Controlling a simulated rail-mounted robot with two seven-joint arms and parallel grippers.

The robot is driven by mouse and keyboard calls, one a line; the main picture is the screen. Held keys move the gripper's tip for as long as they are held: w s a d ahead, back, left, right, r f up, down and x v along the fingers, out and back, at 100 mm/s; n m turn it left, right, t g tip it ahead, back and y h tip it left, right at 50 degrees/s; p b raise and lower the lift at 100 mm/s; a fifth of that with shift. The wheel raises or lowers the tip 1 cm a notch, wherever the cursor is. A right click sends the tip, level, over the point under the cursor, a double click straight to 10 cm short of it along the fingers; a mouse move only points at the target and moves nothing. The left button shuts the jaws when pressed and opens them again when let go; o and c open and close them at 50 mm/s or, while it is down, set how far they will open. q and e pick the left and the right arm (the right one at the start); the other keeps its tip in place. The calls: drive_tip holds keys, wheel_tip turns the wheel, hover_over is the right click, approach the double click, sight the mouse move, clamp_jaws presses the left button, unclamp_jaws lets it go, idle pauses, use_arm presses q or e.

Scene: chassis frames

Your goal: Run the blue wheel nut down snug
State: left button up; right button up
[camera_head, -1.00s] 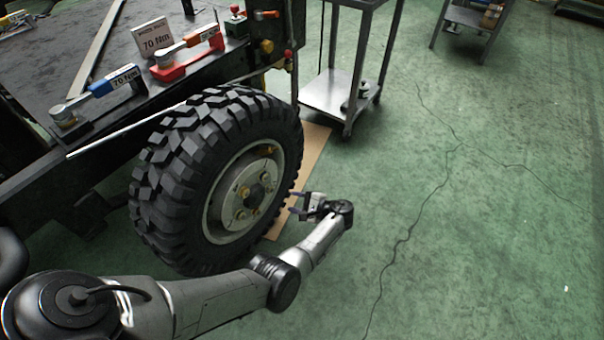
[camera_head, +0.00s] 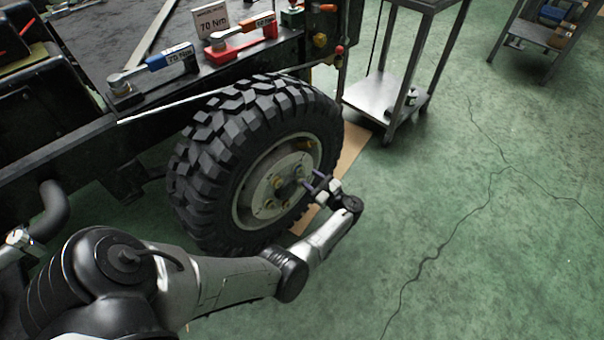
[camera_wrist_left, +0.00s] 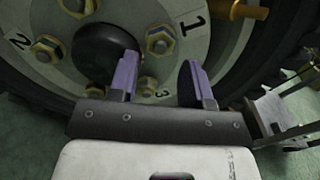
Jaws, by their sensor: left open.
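The wheel (camera_head: 215,160) has a dark knobby tyre and a pale rim around a dark hub (camera_wrist_left: 100,50). My left gripper (camera_head: 316,184) is open and empty in front of the rim's right part. In the left wrist view its purple fingers (camera_wrist_left: 160,75) point at the wheel, with the nut by 1 beyond the gap.
A blue-handled torque wrench (camera_head: 155,68) and a red and orange one (camera_head: 242,37) lie on the chassis by a 70 Nm sign (camera_head: 212,20). A brass rod (camera_wrist_left: 240,11) juts from the wheel. A metal cart (camera_head: 385,95) stands behind; green floor is clear at right.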

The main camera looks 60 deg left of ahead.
sight(300, 171)
use_arm(q)
drive_tip(key=shift+b+x, duration=0.6)
drive_tip(key=shift+x, duration=1.85)
drive_tip(key=shift+d, duration=0.1)
drive_tip(key=shift+c, duration=0.2)
